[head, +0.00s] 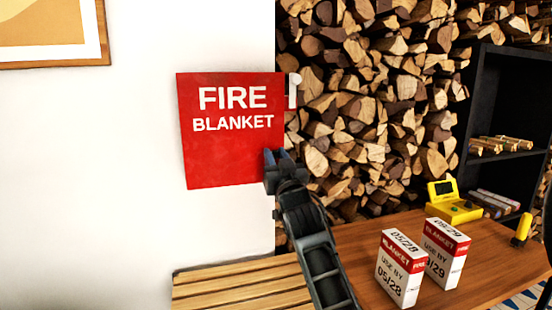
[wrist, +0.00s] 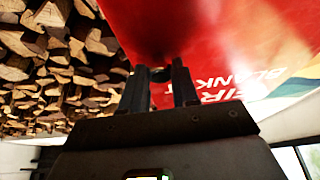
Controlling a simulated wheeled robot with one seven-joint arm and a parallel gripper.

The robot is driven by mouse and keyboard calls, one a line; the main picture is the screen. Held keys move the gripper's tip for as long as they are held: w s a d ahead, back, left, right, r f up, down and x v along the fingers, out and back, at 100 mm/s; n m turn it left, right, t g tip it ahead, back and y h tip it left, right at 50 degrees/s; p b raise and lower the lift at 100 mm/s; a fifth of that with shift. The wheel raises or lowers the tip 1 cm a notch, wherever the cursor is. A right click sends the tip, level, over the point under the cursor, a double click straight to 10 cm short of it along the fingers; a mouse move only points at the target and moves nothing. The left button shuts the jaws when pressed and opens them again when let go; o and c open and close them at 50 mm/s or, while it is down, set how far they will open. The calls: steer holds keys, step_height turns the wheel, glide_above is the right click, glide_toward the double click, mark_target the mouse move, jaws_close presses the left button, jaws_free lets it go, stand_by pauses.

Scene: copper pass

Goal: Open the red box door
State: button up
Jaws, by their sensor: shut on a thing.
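The red box door (head: 215,155), marked "FIRE BLANKET", is on the white wall in the head view. Its red face also fills the upper right of the wrist view (wrist: 220,30). My gripper (head: 278,158) is at the lower right edge of the door. In the wrist view my gripper (wrist: 160,78) has its two fingers against the red surface, shut on a small dark part of the door between them. The fingers hide most of that part. I cannot tell whether the door stands slightly ajar. A small white fitting (head: 294,88) is at its upper right edge.
Stacked firewood (head: 370,100) fills the wall to the right. A wooden table (head: 350,245) holds two blanket cartons (head: 400,270) and a yellow device (head: 455,209). A slatted bench (head: 235,287) is below the door.

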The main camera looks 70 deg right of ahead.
jaws_close()
